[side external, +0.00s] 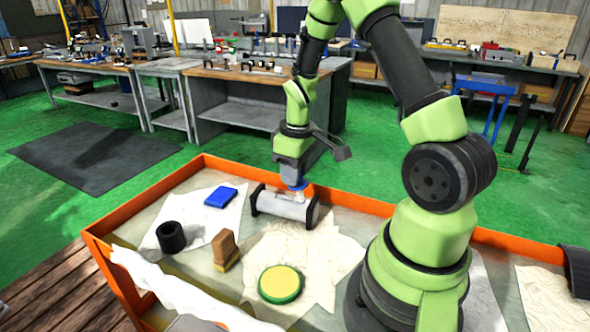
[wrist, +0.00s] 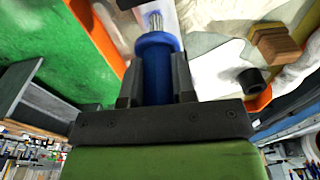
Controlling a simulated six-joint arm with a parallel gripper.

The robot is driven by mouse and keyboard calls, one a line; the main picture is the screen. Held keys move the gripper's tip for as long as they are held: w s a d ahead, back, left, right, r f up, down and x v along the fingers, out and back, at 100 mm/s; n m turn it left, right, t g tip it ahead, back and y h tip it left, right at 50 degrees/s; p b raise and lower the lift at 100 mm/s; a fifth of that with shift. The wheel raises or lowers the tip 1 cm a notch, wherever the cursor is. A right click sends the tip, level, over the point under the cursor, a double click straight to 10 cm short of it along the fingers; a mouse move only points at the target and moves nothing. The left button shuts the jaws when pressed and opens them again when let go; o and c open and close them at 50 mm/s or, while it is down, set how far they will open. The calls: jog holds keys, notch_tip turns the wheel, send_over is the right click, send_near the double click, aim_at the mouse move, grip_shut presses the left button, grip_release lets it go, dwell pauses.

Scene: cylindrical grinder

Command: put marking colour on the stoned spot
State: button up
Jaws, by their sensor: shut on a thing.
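My gripper (side external: 294,182) points down and is shut on a blue-handled brush. In the wrist view the blue handle (wrist: 157,75) sits between the two dark fingers. Its pale ribbed tip (wrist: 155,20) points away from the gripper. A light grey cylinder with black ends (side external: 288,208) lies on its side in the orange-rimmed tray. The brush tip is at or just above the cylinder's top, near its right end; I cannot tell whether it touches. No stoned spot or marking colour can be made out on the cylinder.
In the tray are a blue pad (side external: 220,196), a black cup (side external: 171,238), a wooden block (side external: 225,250) and a round yellow-green tin (side external: 280,284). Crumpled paper (side external: 320,262) lies under some. The orange rim (side external: 140,207) surrounds them. Workbenches stand behind.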

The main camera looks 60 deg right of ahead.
dwell(0.3)
jog(key=shift+d, duration=0.4)
jog(key=shift+a, duration=0.15)
jog(key=shift+a, duration=0.45)
jog(key=shift+d, duration=0.15)
jog(key=shift+d, duration=0.5)
jog(key=shift+a, duration=0.15)
jog(key=shift+a, duration=0.5)
